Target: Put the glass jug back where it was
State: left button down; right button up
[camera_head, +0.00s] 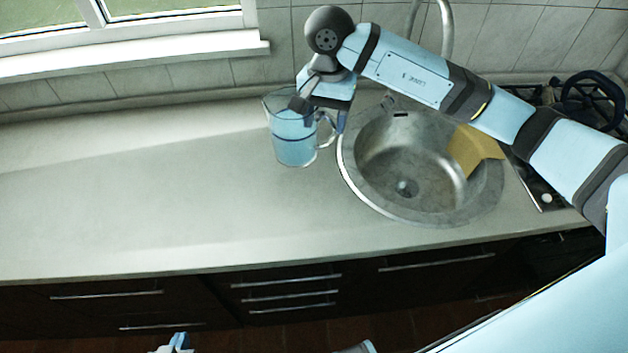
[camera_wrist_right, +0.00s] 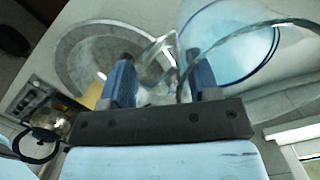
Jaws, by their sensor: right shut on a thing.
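The clear glass jug (camera_head: 294,140) holds blue liquid and is upright at the counter, just left of the sink. Its base appears to be at the counter surface, but I cannot tell if it touches. My right gripper (camera_head: 320,112) reaches down from above and is shut on the jug's handle. In the right wrist view, the glass handle (camera_wrist_right: 157,68) lies between the two blue fingers, and the jug (camera_wrist_right: 235,45) fills the upper right. My left gripper (camera_head: 175,343) shows only in part at the bottom edge of the head view, low in front of the cabinets; its jaws are not clear.
The round metal sink (camera_head: 400,170) is right of the jug, with a yellow cloth-like piece (camera_head: 472,152) on its right side. A stove (camera_head: 590,100) stands at the far right. The counter (camera_head: 130,190) is clear to the left. A tiled wall and window are behind.

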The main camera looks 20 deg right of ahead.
notch_tip(320, 180, down, 17)
jog(key=p, duration=0.3)
dwell(0.3)
jog(key=shift+f, duration=0.1)
jog(key=o, duration=1.4)
jog(key=shift+c, duration=0.2)
